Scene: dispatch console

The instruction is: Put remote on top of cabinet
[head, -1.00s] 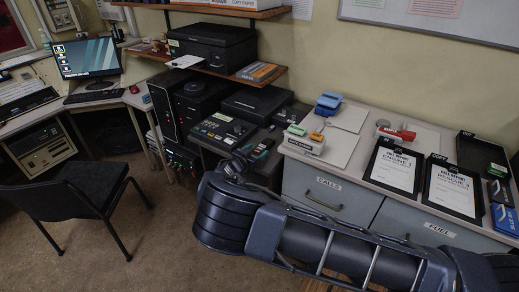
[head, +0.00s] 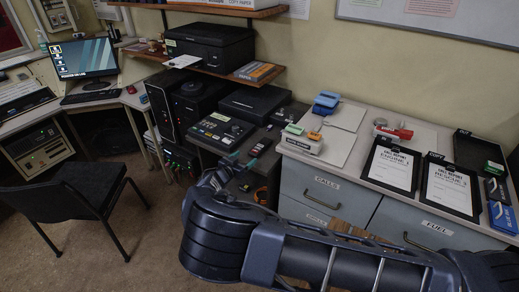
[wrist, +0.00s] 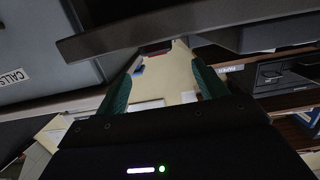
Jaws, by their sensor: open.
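My gripper (head: 243,160) is open and empty beside the left end of the grey drawer cabinet (head: 310,186), by the dark desk unit with the control panel. In the wrist view the two teal fingers of my gripper (wrist: 161,68) stand apart with nothing held between them. Pale surfaces and paper show past them, and a large dark edge crosses the top. I cannot make out the remote for certain in either view. The cabinet's pale top carries several items. My own arm hides part of its front.
On the cabinet top are two clipboards (head: 390,168), a black tray (head: 478,150), a red and white stapler-like item (head: 393,132) and a blue item (head: 326,103). A printer (head: 210,45) sits on the shelf. A black chair (head: 75,195) stands on the left, with open floor beside it.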

